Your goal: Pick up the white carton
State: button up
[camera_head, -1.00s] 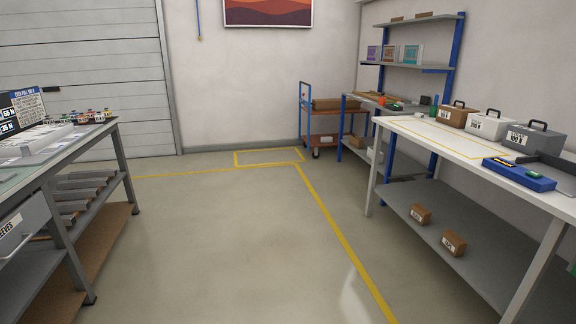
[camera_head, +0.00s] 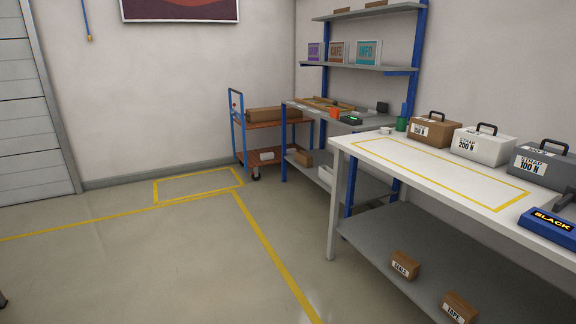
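No thing in view is clearly marked as the white carton. A small white box (camera_head: 267,156) lies on the lower deck of the trolley at the back. A white case with a dark handle, labelled 200 N (camera_head: 484,147), stands on the front bench. My gripper is not in view.
The floor (camera_head: 130,265) at left is clear.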

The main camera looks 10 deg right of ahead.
aim_at(492, 149)
jog(key=i+z, duration=0.2)
jog(key=i, duration=0.6)
jog(key=i+j+z, duration=0.15)
jog(key=i, duration=0.65)
